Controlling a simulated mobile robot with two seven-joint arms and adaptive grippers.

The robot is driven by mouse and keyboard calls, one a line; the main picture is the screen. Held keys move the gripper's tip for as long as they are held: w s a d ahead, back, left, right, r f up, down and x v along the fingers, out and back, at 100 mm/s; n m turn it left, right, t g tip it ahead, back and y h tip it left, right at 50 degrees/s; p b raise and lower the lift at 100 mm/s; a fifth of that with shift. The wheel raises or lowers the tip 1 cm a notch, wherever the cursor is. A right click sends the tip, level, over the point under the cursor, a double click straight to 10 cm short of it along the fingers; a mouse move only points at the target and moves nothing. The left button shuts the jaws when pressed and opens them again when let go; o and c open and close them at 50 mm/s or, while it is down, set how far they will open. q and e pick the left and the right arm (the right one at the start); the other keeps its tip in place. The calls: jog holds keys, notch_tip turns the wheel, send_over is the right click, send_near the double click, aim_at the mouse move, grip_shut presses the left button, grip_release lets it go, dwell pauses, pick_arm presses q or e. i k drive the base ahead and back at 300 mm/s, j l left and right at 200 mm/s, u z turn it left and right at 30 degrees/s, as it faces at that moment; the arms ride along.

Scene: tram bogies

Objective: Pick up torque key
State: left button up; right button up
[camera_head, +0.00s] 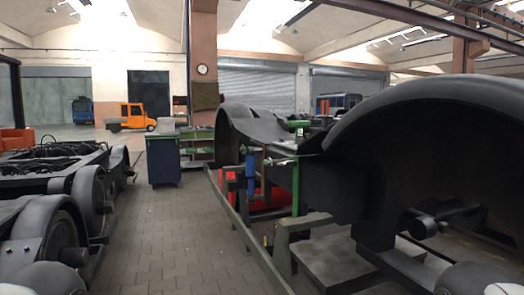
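I cannot make out a torque key in the head view. A dark workbench cabinet (163,162) stands in the middle distance, with small items on its top too small to tell apart. Neither of my grippers shows. Rounded grey and white parts at the bottom left and bottom right corners look like parts of my own arms.
A dark bogie (62,190) fills the left side. A large dark bogie frame (345,165) with a wheel arch fills the right. Green stands (296,180) and a red box (268,190) are beside it. A paved aisle (180,235) between is clear. An orange truck (130,118) is far back.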

aim_at(299, 123)
jog(key=i+j+z, duration=0.2)
jog(key=j, duration=0.2)
jog(key=i+j+z, duration=0.2)
jog(key=j, duration=0.2)
jog(key=j+z, duration=0.25)
jog(key=j, duration=0.15)
jog(key=j+z, duration=0.15)
jog(key=j, duration=0.45)
jog(key=i+l, duration=0.1)
jog(key=i, duration=0.2)
jog(key=i+l, duration=0.1)
jog(key=i, duration=0.15)
jog(key=i+j+z, duration=0.2)
jog(key=j+z, duration=0.25)
jog(key=j, duration=0.15)
jog(key=i+j+z, duration=0.1)
jog(key=j+z, duration=0.4)
jog(key=j, duration=0.15)
jog(key=j+z, duration=0.45)
jog(key=j, duration=0.2)
jog(key=k+j+z, duration=0.15)
jog(key=j+z, duration=0.35)
jog(key=j, duration=0.15)
